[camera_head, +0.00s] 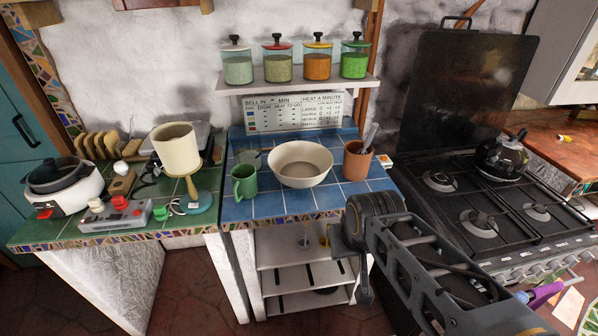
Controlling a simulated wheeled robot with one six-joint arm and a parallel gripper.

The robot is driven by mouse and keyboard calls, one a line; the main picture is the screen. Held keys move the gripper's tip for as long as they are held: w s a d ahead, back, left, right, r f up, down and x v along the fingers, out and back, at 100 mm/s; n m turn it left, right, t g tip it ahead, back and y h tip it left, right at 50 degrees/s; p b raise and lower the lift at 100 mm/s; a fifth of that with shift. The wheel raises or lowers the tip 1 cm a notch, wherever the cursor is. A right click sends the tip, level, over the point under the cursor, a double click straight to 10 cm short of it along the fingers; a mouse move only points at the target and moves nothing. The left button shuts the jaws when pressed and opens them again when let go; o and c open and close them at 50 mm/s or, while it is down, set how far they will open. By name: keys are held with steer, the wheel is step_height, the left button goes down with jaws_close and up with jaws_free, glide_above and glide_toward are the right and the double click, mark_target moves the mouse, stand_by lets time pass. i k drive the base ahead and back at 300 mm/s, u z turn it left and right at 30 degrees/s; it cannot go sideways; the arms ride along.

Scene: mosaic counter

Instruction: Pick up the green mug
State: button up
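The green mug (244,183) stands upright on the blue-tiled counter (268,205), at its left side, just left of a cream bowl. My arm comes in from the lower right. My gripper (350,262) is in front of the counter, below and to the right of the mug and well apart from it. The arm's links hide much of the gripper, so I cannot tell whether its fingers are open or shut.
A cream bowl (300,163) and a brown pot with utensils (357,161) stand right of the mug. A shelf (297,85) with jars hangs above. A rice cooker (65,186) is at left, and the stove (480,195) is at right.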

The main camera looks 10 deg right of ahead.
mark_target(244, 177)
steer(key=z, duration=0.6)
steer(key=i, duration=0.6)
steer(key=u, duration=2.65)
